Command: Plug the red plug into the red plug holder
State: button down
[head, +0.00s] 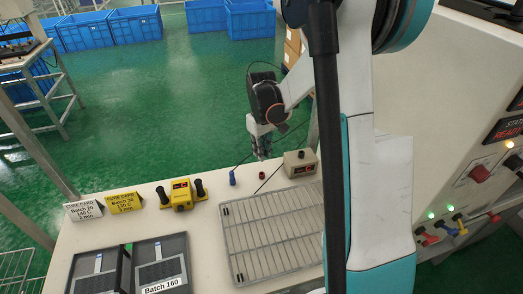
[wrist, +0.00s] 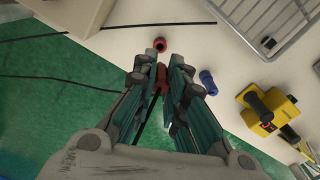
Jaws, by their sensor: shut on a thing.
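My gripper (head: 263,152) hangs over the table's far edge in the head view. In the wrist view my gripper (wrist: 160,68) is shut on the red plug (wrist: 160,79), which shows between the fingers with a dark cable behind it. The red plug holder (wrist: 159,44), a short red piece with a dark opening, sits on the white table just beyond the fingertips, apart from the plug. It also shows in the head view (head: 262,175), below my gripper. The fingers hide part of the plug.
A blue connector (wrist: 207,82) stands near the right finger. A grey box with a display (head: 300,163) stands right of the holder. A yellow device (head: 181,195) is at left. A wire rack (head: 270,232) lies in front. Dark cables cross the table edge.

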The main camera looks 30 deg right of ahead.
jog(key=shift+f+b, duration=2.05)
jog(key=shift+f, duration=0.75)
jog(key=shift+f+b, duration=1.45)
jog(key=shift+f, duration=0.05)
jog(key=c, duration=1.6)
grip_release()
jog(key=shift+o, duration=0.2)
jog(key=shift+r, duration=0.1)
notch_tip(320, 180, up, 12)
jog(key=shift+f, duration=0.1)
jog(key=shift+a, duration=0.1)
